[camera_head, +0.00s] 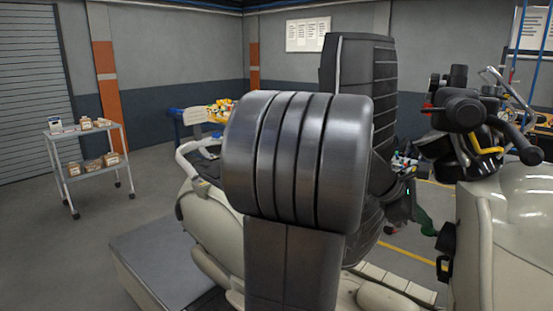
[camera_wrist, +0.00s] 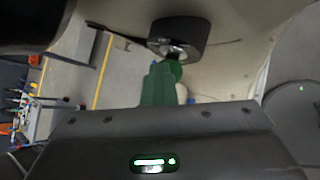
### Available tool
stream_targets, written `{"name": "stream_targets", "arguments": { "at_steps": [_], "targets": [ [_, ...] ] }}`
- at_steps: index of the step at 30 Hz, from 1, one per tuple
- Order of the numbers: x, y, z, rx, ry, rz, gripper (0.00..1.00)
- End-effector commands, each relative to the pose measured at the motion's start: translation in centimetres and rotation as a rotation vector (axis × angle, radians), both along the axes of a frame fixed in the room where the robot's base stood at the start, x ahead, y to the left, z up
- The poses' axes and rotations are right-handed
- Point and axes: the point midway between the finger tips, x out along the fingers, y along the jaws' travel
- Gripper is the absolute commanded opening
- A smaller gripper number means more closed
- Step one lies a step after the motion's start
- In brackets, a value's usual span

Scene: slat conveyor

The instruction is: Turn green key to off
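The green key (camera_wrist: 175,70) shows in the wrist view as a small brighter green piece at the round black lock (camera_wrist: 180,38). Dark green fingers of my gripper (camera_wrist: 166,80) reach up towards it, right against or just in front of it. They overlap in this view, so I cannot tell whether they are shut on the key. In the head view my gripper (camera_head: 421,218) shows as a small dark green shape, pointing right towards a black fitting (camera_head: 447,238) on a pale machine. My own arm hides much of the middle there. The key's turned position is not clear.
The pale machine (camera_head: 515,235) with black handles fills the right. A white shelf cart (camera_head: 88,150) with boxes stands at the left. A cluttered blue bench (camera_head: 205,112) is at the back. Grey floor is free at the left.

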Motion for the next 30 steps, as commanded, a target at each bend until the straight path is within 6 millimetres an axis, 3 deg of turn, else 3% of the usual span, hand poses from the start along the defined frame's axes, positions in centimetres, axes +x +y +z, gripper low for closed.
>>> {"name": "stream_targets", "arguments": {
  "at_steps": [1, 8, 30],
  "targets": [
    [0.0, 0.1, -0.8, 0.011, 0.006, -0.001, 0.0],
    [0.0, 0.1, -0.9, 0.013, 0.009, -0.001, 0.0],
    [-0.1, 3.1, 2.8, 0.005, 0.003, 0.001, 0.0]
  ]
}}
